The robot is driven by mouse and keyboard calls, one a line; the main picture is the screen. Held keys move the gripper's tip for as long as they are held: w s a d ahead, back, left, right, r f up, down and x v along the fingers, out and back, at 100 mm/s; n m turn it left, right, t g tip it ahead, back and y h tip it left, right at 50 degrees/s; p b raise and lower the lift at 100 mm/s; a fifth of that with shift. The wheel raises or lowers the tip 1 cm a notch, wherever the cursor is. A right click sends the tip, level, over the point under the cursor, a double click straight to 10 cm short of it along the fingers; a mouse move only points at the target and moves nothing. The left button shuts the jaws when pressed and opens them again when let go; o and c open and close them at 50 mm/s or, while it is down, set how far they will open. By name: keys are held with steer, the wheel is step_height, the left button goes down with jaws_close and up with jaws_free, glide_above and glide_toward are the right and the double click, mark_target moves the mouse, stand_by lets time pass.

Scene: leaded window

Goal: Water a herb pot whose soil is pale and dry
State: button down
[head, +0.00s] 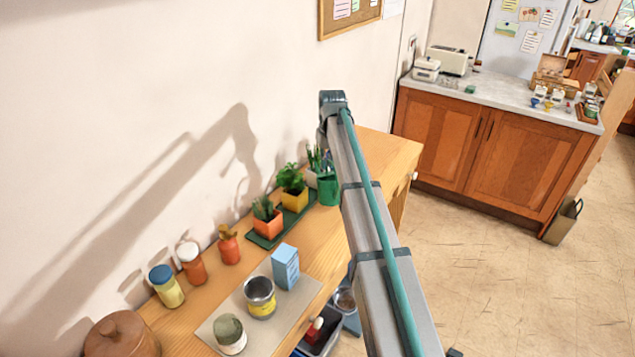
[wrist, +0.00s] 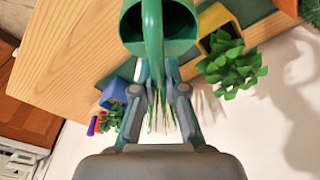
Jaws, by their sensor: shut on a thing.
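A green watering can (head: 328,190) is at the back of the wooden table, beside the herb pots. In the wrist view the green can (wrist: 130,28) shows its open top, and my gripper (wrist: 160,78) is shut on its green handle. In the head view my arm hides most of the gripper. An orange pot (head: 268,228) with a spiky plant and a yellow pot (head: 294,199) with a leafy herb stand on a green tray (head: 262,241). The yellow pot (wrist: 212,20) also shows in the wrist view.
A blue carton (head: 285,266), a yellow-labelled tin (head: 260,297) and a jar (head: 230,335) stand on a pale mat (head: 283,325). Several jars line the wall. A blue pot (wrist: 117,92) shows in the wrist view. A counter (head: 500,98) stands beyond open floor.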

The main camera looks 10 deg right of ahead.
steer(key=shift+s+f+t, duration=0.15)
steer(key=shift+f+t, duration=0.15)
steer(key=shift+r, duration=0.2)
steer(key=shift+r+p, duration=1.55)
steer(key=shift+r, duration=1.35)
steer(key=shift+s+f+t+b, duration=0.3)
steer(key=shift+f+t+b, duration=0.1)
steer(key=shift+f+b, duration=0.55)
steer(key=b, duration=0.1)
steer(key=f+t+b, duration=0.1)
steer(key=b, duration=0.1)
steer(key=shift+s+d+f+t+y, duration=0.1)
steer(key=shift+s+f+t+y, duration=0.05)
steer(key=shift+s+t+y, duration=0.15)
steer(key=shift+w, duration=0.1)
